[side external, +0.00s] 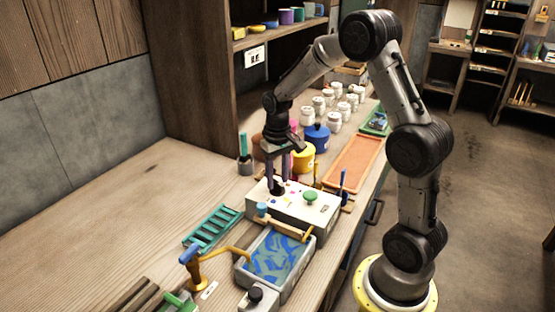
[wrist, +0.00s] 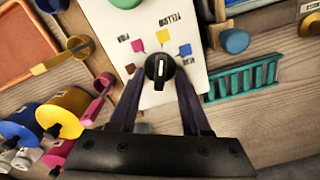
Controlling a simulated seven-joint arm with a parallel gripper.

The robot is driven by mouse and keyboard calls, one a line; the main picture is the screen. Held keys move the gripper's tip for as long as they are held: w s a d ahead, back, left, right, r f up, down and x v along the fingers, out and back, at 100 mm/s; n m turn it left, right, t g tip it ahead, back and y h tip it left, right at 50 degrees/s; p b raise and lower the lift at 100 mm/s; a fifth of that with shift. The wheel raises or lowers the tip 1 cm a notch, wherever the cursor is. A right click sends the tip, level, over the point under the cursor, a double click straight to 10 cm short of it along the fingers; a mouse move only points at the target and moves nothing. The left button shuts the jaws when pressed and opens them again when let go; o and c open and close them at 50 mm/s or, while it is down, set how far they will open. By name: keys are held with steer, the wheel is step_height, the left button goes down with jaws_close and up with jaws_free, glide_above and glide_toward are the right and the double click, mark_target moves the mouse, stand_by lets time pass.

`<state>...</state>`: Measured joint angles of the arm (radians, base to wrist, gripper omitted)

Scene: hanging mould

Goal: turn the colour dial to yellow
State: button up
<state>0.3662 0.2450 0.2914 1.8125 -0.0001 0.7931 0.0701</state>
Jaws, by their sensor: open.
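The black colour dial (wrist: 160,71) sits on the white face of a control box (side external: 318,214), with a white line across it. The white line runs nearly up and down in the wrist view, roughly in line with the yellow swatch; I cannot tell which end is the pointer. My gripper (wrist: 159,77) is open, one finger on each side of the dial. In the side view my gripper (side external: 277,178) points down over the box, largely hiding the dial.
A green knob (side external: 310,196) is on the same box. A tray of blue liquid (side external: 277,257) stands in front, with a teal rack (side external: 213,227) to its left. Yellow (side external: 302,158) and blue (side external: 317,136) pots stand behind.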

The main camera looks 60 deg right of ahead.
mark_target(277, 183)
step_height(277, 183, up, 13)
stand_by(0.3)
steer(key=shift+a+r, duration=0.1)
steer(key=s+a+r+n+t, duration=0.2)
steer(key=s+a+r+t, duration=0.1)
steer(key=s+a+r, duration=0.5)
steer(key=s+a+f+n+t, duration=0.1)
steer(key=s+a+f, duration=0.2)
steer(key=s, duration=0.3)
steer(key=s+a+f+n+t, duration=0.1)
steer(key=s+a+f+n, duration=0.1)
steer(key=s, duration=0.4)
steer(key=shift+a+f+t, duration=0.3)
steer(key=shift+a+f, duration=0.1)
steer(key=shift+f, duration=0.1)
